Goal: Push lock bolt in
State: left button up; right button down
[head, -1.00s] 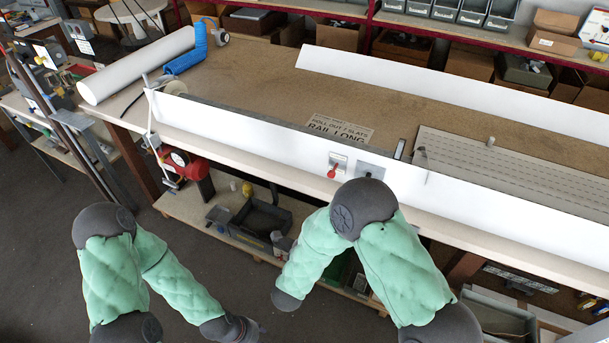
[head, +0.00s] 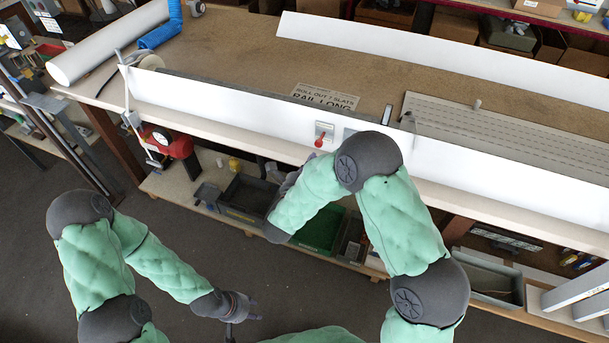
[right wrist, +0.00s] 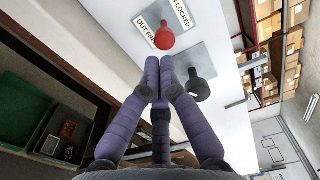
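A red knob (head: 319,142) sits on a white label plate (head: 326,128) on the long white panel's front face. In the right wrist view the red knob (right wrist: 164,38) is close, and its label reads "OUT FREE" and "IN LOCKED". A black knob (right wrist: 199,87) on a grey plate (right wrist: 205,62) is to its right. My right gripper (right wrist: 160,66) has its fingertips together, just below the red knob in that view, with nothing visible between them. Contact cannot be told. In the head view it is mostly behind my forearm. My left gripper (head: 242,312) hangs low at the left, away from the bench.
The white panel (head: 220,108) runs along the bench front. A red device (head: 180,145) is clamped at the left. Bins, including a dark one (head: 248,195), stand on the shelf below. Open floor lies around my left arm.

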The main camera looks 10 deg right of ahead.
aim_at(318, 146)
jog(key=shift+x, duration=1.6)
jog(key=shift+b+x, duration=1.1)
jog(key=shift+x, duration=0.35)
jog(key=shift+r, duration=0.1)
